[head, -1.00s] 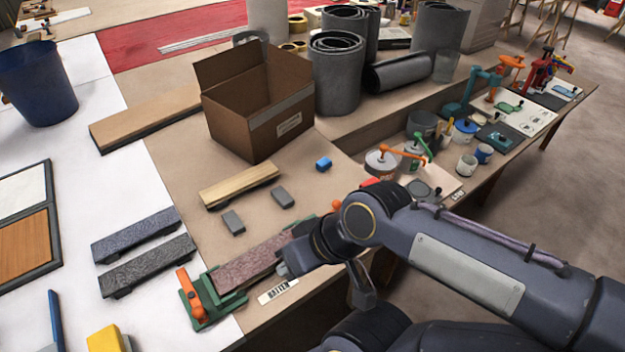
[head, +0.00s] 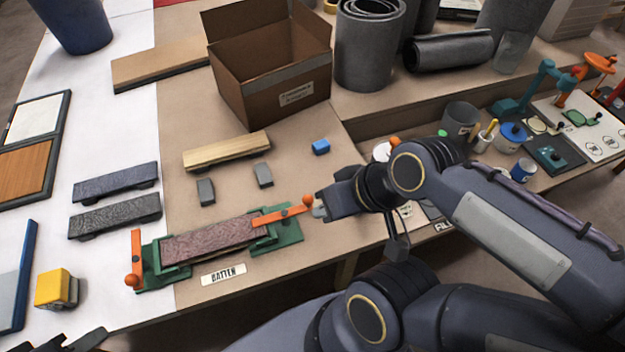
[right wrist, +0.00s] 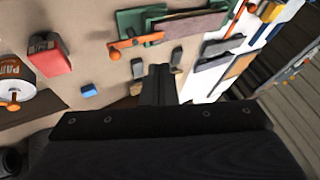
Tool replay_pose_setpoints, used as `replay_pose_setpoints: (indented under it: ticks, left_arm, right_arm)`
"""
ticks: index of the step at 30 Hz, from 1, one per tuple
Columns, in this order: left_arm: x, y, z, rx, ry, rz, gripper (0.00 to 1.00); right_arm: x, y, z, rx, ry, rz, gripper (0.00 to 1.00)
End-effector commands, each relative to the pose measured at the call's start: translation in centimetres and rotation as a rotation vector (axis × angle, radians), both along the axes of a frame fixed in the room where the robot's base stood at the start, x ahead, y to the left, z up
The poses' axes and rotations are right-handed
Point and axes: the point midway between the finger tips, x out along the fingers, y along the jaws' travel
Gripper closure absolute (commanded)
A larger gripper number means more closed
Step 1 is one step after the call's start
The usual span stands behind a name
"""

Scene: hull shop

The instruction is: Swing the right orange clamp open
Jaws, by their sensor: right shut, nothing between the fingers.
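The right orange clamp (head: 283,213) lies with its inner end over the right end of a reddish-brown batten (head: 210,240); its round knob points right. The batten rests in green end brackets (head: 284,237). The left orange clamp (head: 136,258) is turned off the batten, across its left end. My right gripper (head: 320,208) is shut and empty, just right of the right clamp's knob; contact is unclear. The right wrist view shows the gripper (right wrist: 160,85) and the right clamp (right wrist: 124,45). Dark parts of my left gripper (head: 72,342) show at the bottom left edge.
Grey blocks (head: 205,191), a wooden block (head: 226,151) and a small blue block (head: 321,147) lie behind the batten. A cardboard box (head: 268,92) stands farther back. Dark strips (head: 115,214) and a yellow block (head: 54,287) are left. A BATTEN label (head: 223,273) lies in front.

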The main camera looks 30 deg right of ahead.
Motion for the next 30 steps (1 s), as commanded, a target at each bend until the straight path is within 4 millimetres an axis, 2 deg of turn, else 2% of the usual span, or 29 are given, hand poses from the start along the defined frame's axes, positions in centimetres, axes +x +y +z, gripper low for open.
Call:
replay_pose_setpoints:
  ticks: [9, 14, 18, 22, 27, 30]
  left_arm:
    - [0.0, 0.0, 0.0, 0.000, 0.000, 0.000, 0.64]
    - [0.0, 0.0, 0.0, 0.000, 0.000, 0.000, 0.64]
    - [0.0, 0.0, -0.1, 0.000, 0.000, 0.000, 0.64]
    - [0.0, 0.0, -0.2, 0.000, 0.000, 0.000, 0.64]
    - [0.0, 0.0, -0.3, 0.000, 0.000, 0.000, 0.64]
    - [0.0, 0.0, -0.3, 0.000, 0.000, 0.000, 0.64]
  right_arm:
    - [0.2, -0.1, 0.1, -0.004, 0.008, 0.005, 1.00]
    - [2.1, -0.9, 0.7, -0.052, 0.079, 0.061, 1.00]
    - [6.2, -2.1, 1.0, -0.141, 0.202, 0.160, 1.00]
    - [11.0, -2.9, 0.0, -0.235, 0.329, 0.265, 1.00]
    - [17.2, -2.9, -3.2, -0.348, 0.484, 0.391, 1.00]
    - [19.9, -2.6, -5.4, -0.402, 0.555, 0.449, 1.00]
